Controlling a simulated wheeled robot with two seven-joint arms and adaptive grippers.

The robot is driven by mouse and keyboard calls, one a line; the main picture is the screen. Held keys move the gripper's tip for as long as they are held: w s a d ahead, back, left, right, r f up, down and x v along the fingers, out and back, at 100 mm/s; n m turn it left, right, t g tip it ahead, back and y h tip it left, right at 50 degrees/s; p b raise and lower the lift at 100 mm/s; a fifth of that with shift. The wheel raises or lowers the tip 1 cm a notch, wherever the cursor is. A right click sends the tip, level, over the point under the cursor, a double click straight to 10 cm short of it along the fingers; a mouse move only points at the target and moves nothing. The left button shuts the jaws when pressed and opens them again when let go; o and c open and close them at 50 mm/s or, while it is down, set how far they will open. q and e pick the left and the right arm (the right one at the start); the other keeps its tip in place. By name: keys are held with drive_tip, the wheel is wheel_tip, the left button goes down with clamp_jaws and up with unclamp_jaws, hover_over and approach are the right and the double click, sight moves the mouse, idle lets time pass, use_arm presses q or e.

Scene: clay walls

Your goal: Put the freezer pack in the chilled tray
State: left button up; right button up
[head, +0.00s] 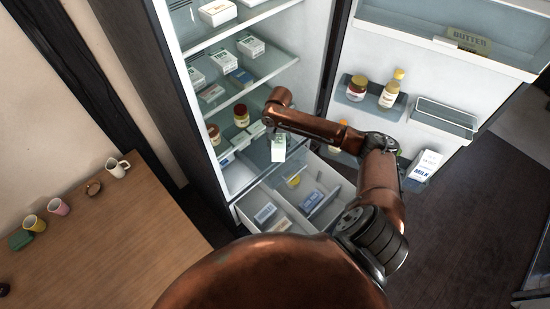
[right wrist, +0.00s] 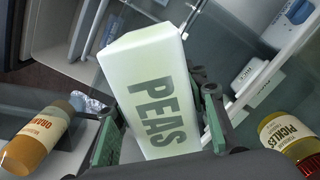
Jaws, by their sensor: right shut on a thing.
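A pale green and white box marked PEAS (right wrist: 155,90) fills the middle of the right wrist view. My right gripper (right wrist: 158,118) is shut on it, one finger on each side. In the head view the box (head: 278,148) hangs below my right wrist, in front of the fridge's lower shelves and above the back of a pulled-out drawer (head: 243,222). I cannot tell which part is the chilled tray. My left gripper is out of view.
Fridge shelves (head: 258,88) with boxes and jars lie behind and left of my arm. The open door (head: 425,75) on the right carries jars, butter and milk (head: 428,163). A pickles jar (right wrist: 288,137) is right of the box. A wooden table (head: 120,235) with mugs stands left.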

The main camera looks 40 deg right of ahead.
wheel_tip(320, 180, down, 7)
drive_tip(key=shift+r, duration=0.1)
drive_tip(key=shift+f+b, duration=0.3)
drive_tip(key=shift+f, duration=0.2)
wheel_tip(320, 180, down, 4)
drive_tip(key=shift+r, duration=0.25)
drive_tip(key=shift+f, duration=0.3)
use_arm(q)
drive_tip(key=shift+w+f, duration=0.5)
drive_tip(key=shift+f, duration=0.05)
use_arm(e)
drive_tip(key=shift+f, duration=0.1)
drive_tip(key=o, duration=1.4)
